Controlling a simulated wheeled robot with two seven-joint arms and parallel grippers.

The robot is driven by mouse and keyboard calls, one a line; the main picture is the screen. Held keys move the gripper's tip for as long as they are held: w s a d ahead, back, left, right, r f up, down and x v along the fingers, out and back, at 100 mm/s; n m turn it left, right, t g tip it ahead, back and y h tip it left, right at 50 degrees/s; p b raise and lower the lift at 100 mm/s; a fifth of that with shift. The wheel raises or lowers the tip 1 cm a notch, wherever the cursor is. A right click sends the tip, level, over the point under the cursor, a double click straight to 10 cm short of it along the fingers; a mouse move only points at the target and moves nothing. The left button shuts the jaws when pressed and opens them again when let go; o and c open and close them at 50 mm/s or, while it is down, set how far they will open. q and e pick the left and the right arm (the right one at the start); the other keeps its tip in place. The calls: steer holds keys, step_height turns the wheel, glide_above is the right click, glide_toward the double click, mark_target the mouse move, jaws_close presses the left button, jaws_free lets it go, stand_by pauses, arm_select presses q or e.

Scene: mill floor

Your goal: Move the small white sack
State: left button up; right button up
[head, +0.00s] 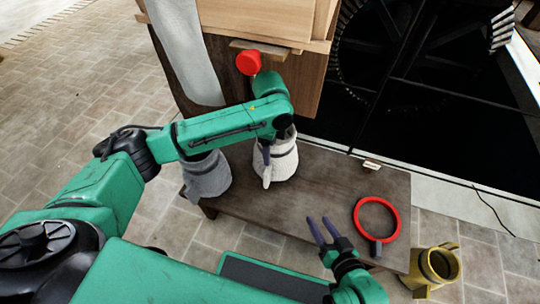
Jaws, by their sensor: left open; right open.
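The small white sack (285,166) stands upright on the dark wooden bench, with its upper part partly hidden by my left arm. My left gripper (267,153) is open at the sack's top, reaching down from above. One dark finger shows in front of the sack's near left side; the other finger is hidden, so I cannot tell whether the sack is between them. My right gripper (318,230) is open and empty, near the front edge of the bench, apart from the sack.
A grey sack (207,178) stands just left of the white one. The bench (325,185) also holds a red ring with a dark handle (358,226) and a small pale block (371,165). A yellow vessel (421,274) stands at the lower right. A wooden cabinet (228,75) rises behind.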

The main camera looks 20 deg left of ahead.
arm_select(q)
step_height(320, 180, down, 2)
steer(key=shift+f+b, duration=0.15)
steer(key=shift+b, duration=0.15)
jaws_close()
stand_by(1.3)
